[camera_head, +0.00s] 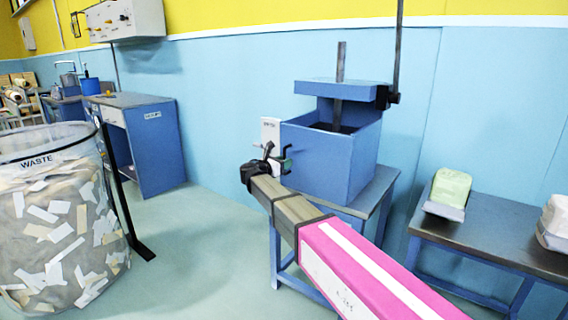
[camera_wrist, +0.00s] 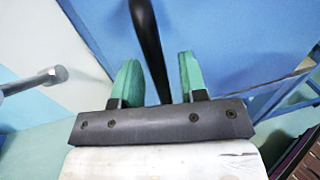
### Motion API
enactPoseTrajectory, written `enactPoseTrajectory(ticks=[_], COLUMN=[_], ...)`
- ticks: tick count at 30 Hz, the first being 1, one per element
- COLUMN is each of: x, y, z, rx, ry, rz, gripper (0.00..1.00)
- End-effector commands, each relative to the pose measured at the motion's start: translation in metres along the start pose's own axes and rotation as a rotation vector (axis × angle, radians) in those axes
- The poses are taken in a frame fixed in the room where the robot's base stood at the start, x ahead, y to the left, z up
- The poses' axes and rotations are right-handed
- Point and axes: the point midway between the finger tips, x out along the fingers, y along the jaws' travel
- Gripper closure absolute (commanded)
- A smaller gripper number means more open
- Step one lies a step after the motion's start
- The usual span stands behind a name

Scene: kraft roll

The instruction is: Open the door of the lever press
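The lever press (camera_head: 330,155) is a blue box on a small table, with a vertical grey post and a tall dark lever behind it. Its blue front also fills the right of the wrist view (camera_wrist: 230,45). The door looks shut, though my gripper hides part of the front. My gripper (camera_head: 279,159) is at the box's left front edge. In the wrist view its green fingers (camera_wrist: 159,80) are apart, with a black bar-like handle (camera_wrist: 146,30) running between them. Gaps show on both sides of the handle, so it is not clamped.
A grey rod with a knobbed end (camera_wrist: 35,82) sticks in from the left in the wrist view. A waste bin (camera_head: 60,215) full of paper scraps stands at left. A grey-topped table (camera_head: 500,232) with wrapped packs is at right. Open floor lies between bin and press.

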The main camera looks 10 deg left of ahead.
Motion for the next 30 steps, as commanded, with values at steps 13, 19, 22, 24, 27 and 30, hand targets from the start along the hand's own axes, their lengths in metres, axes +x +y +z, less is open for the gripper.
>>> enactPoseTrajectory(ticks=[13,19,22,24,27,30], x=[0.001,-0.001,-0.006,-0.011,-0.023,-0.038], y=[0.000,-0.001,-0.004,-0.007,-0.014,-0.022], z=[0.000,0.000,0.000,0.000,0.000,0.000], rx=[0.000,0.000,0.000,0.000,0.000,0.000], ry=[0.000,0.000,0.000,0.000,0.000,0.000], rz=[0.000,0.006,0.024,0.045,0.091,0.153], gripper=[1.00,1.00,1.00,1.00,1.00,1.00])
